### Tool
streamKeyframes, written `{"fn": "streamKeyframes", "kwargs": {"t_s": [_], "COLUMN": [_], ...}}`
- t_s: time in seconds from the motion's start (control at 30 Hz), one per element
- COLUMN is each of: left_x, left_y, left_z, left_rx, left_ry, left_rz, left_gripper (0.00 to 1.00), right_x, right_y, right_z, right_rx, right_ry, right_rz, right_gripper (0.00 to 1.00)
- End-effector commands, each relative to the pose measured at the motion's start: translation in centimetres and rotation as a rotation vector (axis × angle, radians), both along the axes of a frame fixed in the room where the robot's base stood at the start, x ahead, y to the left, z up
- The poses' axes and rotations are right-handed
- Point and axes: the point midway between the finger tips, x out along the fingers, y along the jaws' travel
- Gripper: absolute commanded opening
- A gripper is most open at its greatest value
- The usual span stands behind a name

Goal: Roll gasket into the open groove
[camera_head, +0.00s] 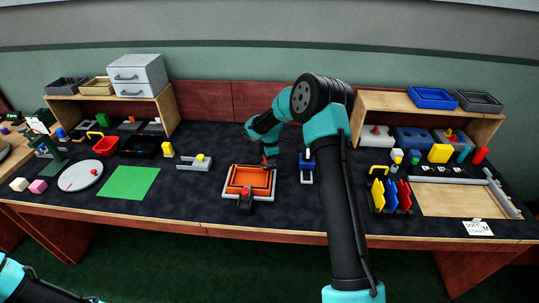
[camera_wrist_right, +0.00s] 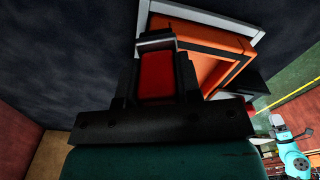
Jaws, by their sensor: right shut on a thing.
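An orange plate (camera_head: 232,184) with a frame-shaped groove sits on a light grey base (camera_head: 229,198) at the table's front middle. In the right wrist view, the orange plate (camera_wrist_right: 236,46) shows a dark band along its edge; I cannot tell whether this is gasket or empty groove. My right gripper (camera_head: 268,163) is over the plate's back right corner. In the wrist view, my right gripper (camera_wrist_right: 156,62) is shut on a red tool (camera_wrist_right: 155,76) with a grey end. Its contact with the plate is unclear. My left gripper is out of view; only its arm shows.
A black clamp-like part with a red knob (camera_head: 245,191) stands at the plate's front edge. A blue-and-grey fixture (camera_head: 306,165) is close on the right. A grey fixture with a yellow knob (camera_head: 198,162) and a green mat (camera_head: 128,183) are left. Bare table lies between.

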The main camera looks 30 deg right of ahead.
Motion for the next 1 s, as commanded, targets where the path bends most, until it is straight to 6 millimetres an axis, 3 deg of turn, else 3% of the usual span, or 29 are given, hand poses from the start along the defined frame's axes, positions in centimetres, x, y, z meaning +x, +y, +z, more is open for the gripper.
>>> {"fn": "streamKeyframes", "kwargs": {"t_s": [0.43, 0.87, 0.93, 1.0], "left_x": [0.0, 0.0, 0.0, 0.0], "left_y": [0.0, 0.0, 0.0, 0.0], "left_z": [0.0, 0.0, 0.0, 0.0], "left_rx": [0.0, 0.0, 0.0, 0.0], "left_ry": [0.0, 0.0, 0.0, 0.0], "left_rz": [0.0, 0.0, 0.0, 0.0], "left_gripper": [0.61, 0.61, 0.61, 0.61], "right_x": [1.8, 0.0, 0.0, 0.1], "right_y": [2.0, 0.0, 0.0, 0.0], "right_z": [-0.2, -0.2, 0.2, 2.0], "right_rx": [0.001, 0.0, 0.0, 0.0], "right_ry": [-0.002, 0.001, -0.001, -0.005], "right_rz": [-0.019, 0.0, 0.0, -0.001], "right_gripper": [0.02, 0.02, 0.02, 0.02]}}
